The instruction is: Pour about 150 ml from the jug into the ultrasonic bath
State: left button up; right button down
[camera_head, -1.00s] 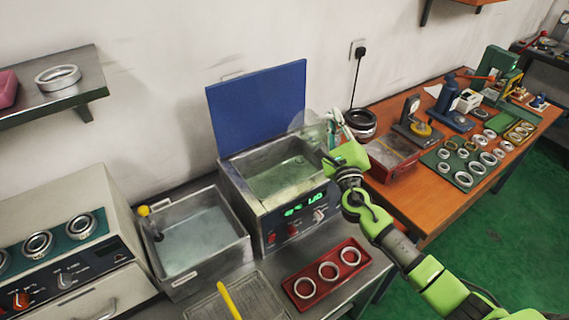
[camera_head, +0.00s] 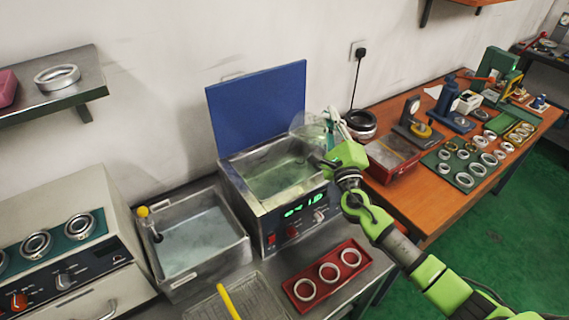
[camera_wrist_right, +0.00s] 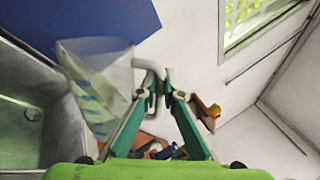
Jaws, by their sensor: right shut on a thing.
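The clear jug (camera_head: 308,127) is over the back right corner of the ultrasonic bath, tilted to the left. My right gripper (camera_head: 335,122) is shut on its handle. In the right wrist view the translucent jug (camera_wrist_right: 98,85) with bluish marks hangs left of the fingers (camera_wrist_right: 162,88), which close on its pale handle. I cannot tell the liquid level in it, and no stream shows clearly. The ultrasonic bath (camera_head: 231,178) is an open steel tank with greenish liquid, a lit green display and a raised blue lid (camera_head: 258,105). My left gripper is not in view.
A second steel basin (camera_head: 240,255) with a yellow-knobbed tap stands left of the bath. A red tray (camera_head: 318,297) with three rings lies in front, beside a wire basket (camera_head: 255,298). An orange bench (camera_head: 405,205) with rings and tools is at right.

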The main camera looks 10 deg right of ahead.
jog(key=shift+a+f, duration=0.1)
jog(key=shift+a, duration=0.05)
jog(key=shift+a+f+n+y+b, duration=0.15)
jog(key=shift+f+n+y+b, duration=0.1)
jog(key=shift+n+y+b, duration=0.25)
jog(key=shift+s+n+t, duration=0.3)
jog(key=shift+s+n, duration=0.2)
jog(key=shift+s, duration=0.2)
jog(key=shift+s+a+f+n+b, duration=0.2)
jog(key=shift+a+n+b, duration=0.15)
jog(key=shift+n+b, duration=0.35)
dwell(1.3)
jog(key=shift+a+n+y, duration=0.25)
jog(key=shift+n+y, duration=0.05)
jog(key=shift+y, duration=0.1)
jog(key=d+m+h+p, duration=0.1)
jog(key=m, duration=0.1)
jog(key=d+m+h+p, duration=0.1)
jog(key=m, duration=0.1)
jog(key=d+m+g+h+p, duration=0.1)
jog(key=m, duration=0.2)
jog(key=shift+w+d+r, duration=0.1)
jog(key=shift+w+d, duration=0.25)
jog(key=shift+w, duration=0.05)
